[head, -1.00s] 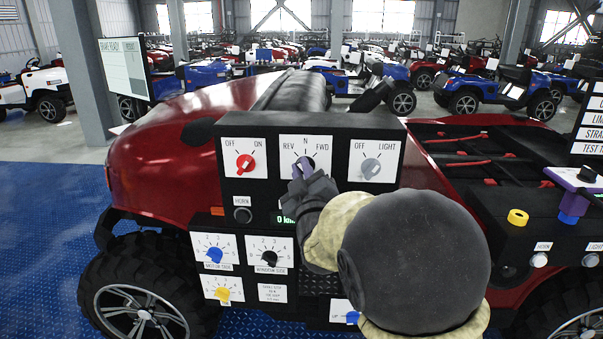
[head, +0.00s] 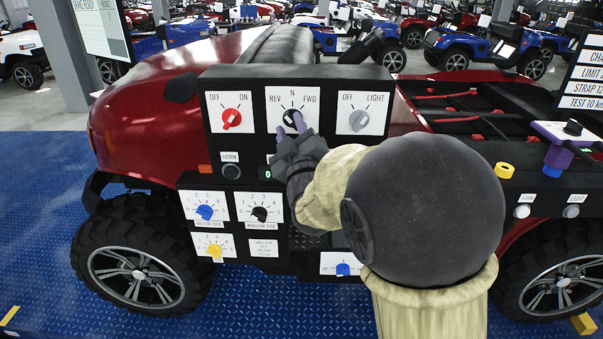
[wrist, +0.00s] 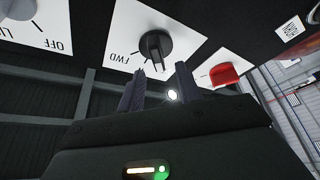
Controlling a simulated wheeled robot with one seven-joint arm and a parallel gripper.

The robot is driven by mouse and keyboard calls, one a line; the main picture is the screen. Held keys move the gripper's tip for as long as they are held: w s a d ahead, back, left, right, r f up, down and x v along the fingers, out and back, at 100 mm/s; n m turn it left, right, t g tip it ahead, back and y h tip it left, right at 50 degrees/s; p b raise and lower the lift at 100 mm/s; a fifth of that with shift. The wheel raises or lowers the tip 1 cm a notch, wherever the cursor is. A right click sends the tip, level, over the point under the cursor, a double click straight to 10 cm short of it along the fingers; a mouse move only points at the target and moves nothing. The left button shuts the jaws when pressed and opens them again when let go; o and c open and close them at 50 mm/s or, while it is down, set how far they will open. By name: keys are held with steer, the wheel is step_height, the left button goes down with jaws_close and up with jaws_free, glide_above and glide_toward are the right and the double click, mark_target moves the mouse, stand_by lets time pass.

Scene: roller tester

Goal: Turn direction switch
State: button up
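The direction switch (head: 292,119) is a black knob on a white REV / N / FWD plate, top centre of the black panel. In the wrist view the knob (wrist: 155,47) shows just beyond the fingertips, with its white mark toward the fingers and the FWD label to its left. Its pointer seems near N; I cannot tell exactly. My gripper (head: 292,129) is at the lower part of the plate, just below the knob. In the wrist view my gripper (wrist: 159,72) has its two dark purple fingers apart with nothing between them. I cannot tell whether a fingertip touches the knob.
A red OFF/ON knob (head: 232,118) is left of the switch and a grey LIGHT knob (head: 359,120) is right of it, both close. Blue (head: 205,212), black (head: 260,214) and yellow (head: 214,251) dials sit below. The red vehicle (head: 160,125) surrounds the panel.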

steer(key=b+v, duration=0.5)
steer(key=v, duration=1)
steer(key=shift+d+f, duration=0.15)
steer(key=shift+f, duration=0.05)
steer(key=d+f+m+g+h, duration=0.1)
steer(key=d+f+m+g, duration=0.15)
steer(key=f+g, duration=0.4)
steer(key=d+f+m+g+h, duration=0.2)
steer(key=d+f+g, duration=0.1)
steer(key=f, duration=0.7)
steer(key=s+d+f+m+g+h, duration=0.1)
steer(key=s+d+f+m+g, duration=0.5)
steer(key=s+d+f+g, duration=0.2)
step_height(320, 180, down, 2)
steer(key=s+p, duration=0.1)
steer(key=s, duration=0.1)
steer(key=shift+s+d+m+g+h, duration=0.35)
steer(key=shift+h, duration=0.05)
